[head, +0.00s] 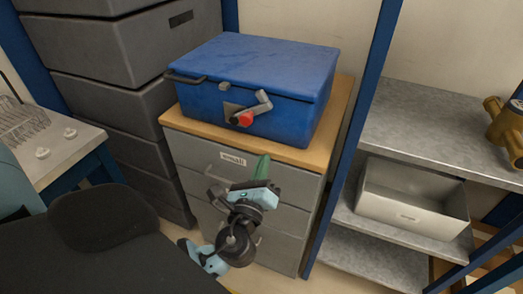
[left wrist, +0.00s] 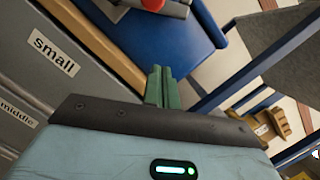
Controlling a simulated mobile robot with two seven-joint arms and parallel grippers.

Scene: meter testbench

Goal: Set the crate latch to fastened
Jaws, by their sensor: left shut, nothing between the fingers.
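The blue crate (head: 255,75) stands with its lid down on a wood-topped drawer cabinet. Its latch (head: 247,109) is on the front face: a grey metal lever slanting up to the right, with a red and black end at the lower left. In the left wrist view the latch (left wrist: 153,4) shows only in part at the top edge, beside the blue crate (left wrist: 175,45). My left gripper (head: 263,166) is in front of the cabinet, below the latch and apart from it. Its green fingers (left wrist: 160,87) are shut and empty. My right gripper is not in view.
The drawer cabinet (head: 222,156) carries a "small" label (left wrist: 54,52). Grey stacked drawers (head: 107,60) stand at the left. A blue post (head: 352,130) and a metal shelf with an open grey bin (head: 410,214) are at the right. The space before the latch is clear.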

